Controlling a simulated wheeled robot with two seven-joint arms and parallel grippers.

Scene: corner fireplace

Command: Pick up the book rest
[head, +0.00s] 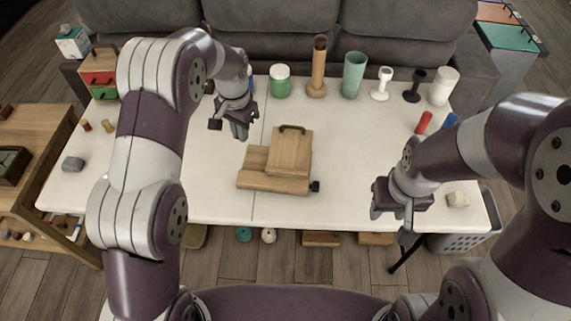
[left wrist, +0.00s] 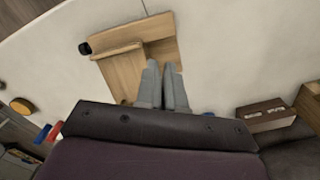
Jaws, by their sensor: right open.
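The book rest (head: 290,153) is a light wooden stand with a front ledge, a dark handle at its far edge and a black knob at its right end. It lies on the white table, and it also shows in the left wrist view (left wrist: 122,72). My left gripper (head: 240,132) is above the table, to the left of the handle, which shows free in the head view. Its grey fingers (left wrist: 162,66) are close together in the left wrist view, over the wood, and hide part of it. My right gripper (head: 392,222) is open and empty near the table's front right edge.
A green jar (head: 280,82), a wooden vase (head: 318,72), a teal cup (head: 354,76) and white and black goblets line the table's back edge. A grey sofa (head: 290,28) stands behind. Table around the rest is clear.

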